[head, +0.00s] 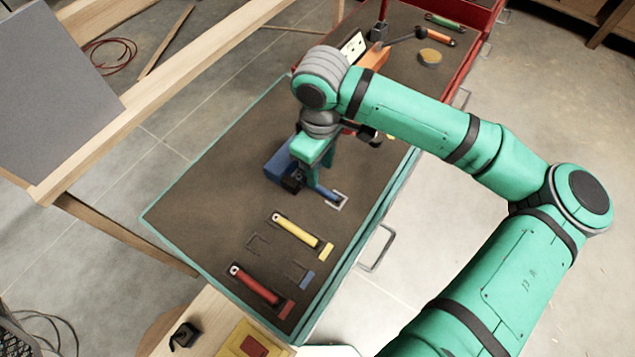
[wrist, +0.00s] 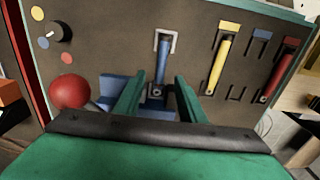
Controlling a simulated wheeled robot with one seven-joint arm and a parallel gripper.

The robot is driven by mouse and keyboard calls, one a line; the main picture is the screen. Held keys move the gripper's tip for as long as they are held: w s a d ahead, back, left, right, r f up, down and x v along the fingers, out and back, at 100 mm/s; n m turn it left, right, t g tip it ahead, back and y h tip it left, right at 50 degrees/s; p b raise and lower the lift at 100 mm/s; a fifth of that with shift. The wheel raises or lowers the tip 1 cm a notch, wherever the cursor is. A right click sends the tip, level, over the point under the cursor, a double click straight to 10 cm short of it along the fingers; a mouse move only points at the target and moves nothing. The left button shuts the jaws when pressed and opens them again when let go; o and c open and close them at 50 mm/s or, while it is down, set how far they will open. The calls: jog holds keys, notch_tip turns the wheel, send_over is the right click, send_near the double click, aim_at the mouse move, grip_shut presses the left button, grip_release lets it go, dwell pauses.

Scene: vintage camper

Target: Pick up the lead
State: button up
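No thing in view is plainly marked as the lead. A red coiled cord (head: 110,55) lies on the floor at the upper left in the head view, far from my gripper. Thin black cords (head: 50,328) lie at the lower left corner. My gripper (head: 312,174) is low over the brown-topped bench, beside a blue block. In the wrist view my gripper (wrist: 160,84) has its two green fingers apart. A blue-handled tool (wrist: 162,62) shows between and beyond them; contact cannot be told. The blue block (head: 281,165) is partly hidden by my gripper.
The bench top (head: 215,200) holds a yellow-handled tool (head: 296,230), a red-handled tool (head: 253,285) and empty outlines. A red ball (wrist: 70,92) stands left of my gripper in the wrist view. An orange tool (head: 372,55) stands at the back. A wooden frame (head: 165,90) rises at left.

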aim_at(318, 188)
jog(key=shift+w+a+f, duration=0.1)
jog(key=shift+f, duration=1.65)
jog(key=shift+a+f, duration=0.1)
jog(key=shift+f, duration=1.65)
grip_shut()
